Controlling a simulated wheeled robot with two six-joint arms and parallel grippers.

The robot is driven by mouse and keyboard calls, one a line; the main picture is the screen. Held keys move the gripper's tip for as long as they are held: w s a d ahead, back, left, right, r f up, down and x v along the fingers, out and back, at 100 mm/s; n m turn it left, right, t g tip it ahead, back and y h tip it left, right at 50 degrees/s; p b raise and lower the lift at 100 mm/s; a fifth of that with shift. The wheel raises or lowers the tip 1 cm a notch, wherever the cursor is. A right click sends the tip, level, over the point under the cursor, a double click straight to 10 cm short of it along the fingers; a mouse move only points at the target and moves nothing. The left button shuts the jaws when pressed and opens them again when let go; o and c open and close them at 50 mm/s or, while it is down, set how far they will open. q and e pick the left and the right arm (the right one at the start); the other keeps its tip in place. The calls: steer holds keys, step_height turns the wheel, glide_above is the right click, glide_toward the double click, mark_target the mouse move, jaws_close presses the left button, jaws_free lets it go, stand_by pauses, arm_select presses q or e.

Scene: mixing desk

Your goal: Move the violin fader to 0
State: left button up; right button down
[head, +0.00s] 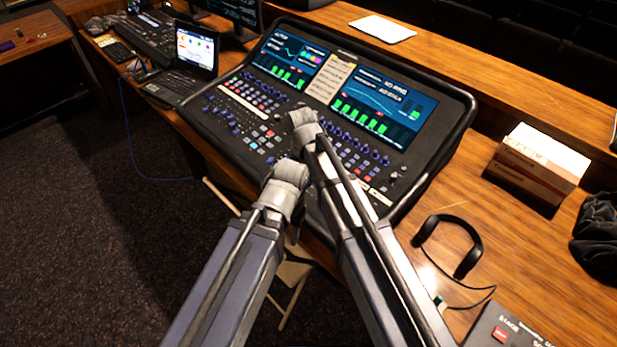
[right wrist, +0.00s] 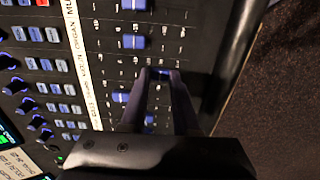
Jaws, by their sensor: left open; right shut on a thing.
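The mixing desk's fader section shows in the right wrist view, with a white label strip (right wrist: 83,62) bearing sideways names, among them one that seems to read violin. My right gripper (right wrist: 160,73) is shut on a blue fader cap, roughly in line with that name; its fingers hide most of the cap. This looks like the violin fader (right wrist: 159,71). Other blue caps sit in neighbouring slots at different positions. In the head view my right gripper (head: 303,120) is over the middle of the mixing desk (head: 462,112). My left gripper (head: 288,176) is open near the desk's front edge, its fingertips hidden.
A laptop (head: 190,60) stands left of the desk. Headphones (head: 470,248) and cardboard boxes (head: 538,165) lie to the right. A paper pad (head: 382,28) is behind. A folding chair (head: 292,272) is below the front edge.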

steer(key=shift+w+d, duration=0.1)
steer(key=w+d, duration=0.3)
steer(key=shift+w+d+r+p, duration=0.3)
steer(key=shift+d, duration=0.05)
steer(key=c, duration=0.6)
jaws_free()
steer(key=shift+c, duration=0.2)
steer(key=shift+a+r, duration=0.1)
step_height(320, 180, up, 8)
steer(key=p, duration=0.7)
steer(key=shift+s+a+f+p, duration=0.25)
steer(key=shift+s+p, duration=0.1)
